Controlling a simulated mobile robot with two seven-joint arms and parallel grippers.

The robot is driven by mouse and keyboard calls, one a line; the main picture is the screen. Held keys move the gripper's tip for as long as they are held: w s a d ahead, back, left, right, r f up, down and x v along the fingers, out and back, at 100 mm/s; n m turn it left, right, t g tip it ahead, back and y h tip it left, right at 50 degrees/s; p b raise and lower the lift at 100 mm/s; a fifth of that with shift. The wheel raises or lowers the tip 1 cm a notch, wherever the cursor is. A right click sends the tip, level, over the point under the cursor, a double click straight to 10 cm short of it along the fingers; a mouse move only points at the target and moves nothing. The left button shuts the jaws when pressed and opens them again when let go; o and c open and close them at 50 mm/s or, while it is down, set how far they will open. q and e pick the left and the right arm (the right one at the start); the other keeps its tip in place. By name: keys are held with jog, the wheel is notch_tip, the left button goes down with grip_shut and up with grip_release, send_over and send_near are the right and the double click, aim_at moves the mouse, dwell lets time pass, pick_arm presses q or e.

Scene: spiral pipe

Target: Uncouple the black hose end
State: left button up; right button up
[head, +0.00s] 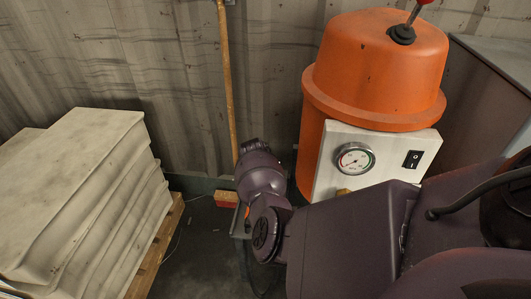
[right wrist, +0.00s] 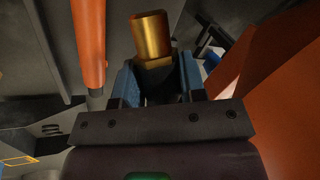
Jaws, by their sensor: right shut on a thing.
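In the right wrist view my right gripper (right wrist: 158,88) has blue-padded fingers shut on a dark piece, which looks like the black hose end (right wrist: 160,99), mostly hidden between the fingers. A shiny brass fitting (right wrist: 151,38) with a hex-shaped base stands just beyond the fingertips, in line with the held piece. Whether the two are joined or apart I cannot tell. In the head view a small brass-coloured bit (head: 343,192) shows at the lower edge of the white panel (head: 398,142). My right arm hides the gripper and hose there. My left gripper is not in view.
The orange tank (head: 375,65) carries the panel with a gauge (head: 355,159) and black switch (head: 412,159). A stack of pale sacks (head: 70,200) on a pallet is at left. A wooden pole (head: 228,80) leans at the wall. An orange tube (right wrist: 88,45) is left of my gripper.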

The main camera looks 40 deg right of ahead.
jog(key=shift+f+b, duration=0.9)
jog(key=shift+f, duration=1.25)
jog(key=shift+f+b, duration=0.4)
jog(key=shift+f, duration=0.55)
jog(key=o, duration=1)
jog(key=shift+r, duration=0.1)
jog(key=p+v, duration=0.3)
jog(key=v, duration=0.7)
jog(key=shift+w+a+r, duration=0.1)
jog(key=shift+w+r, duration=0.05)
jog(key=shift+r, duration=0.1)
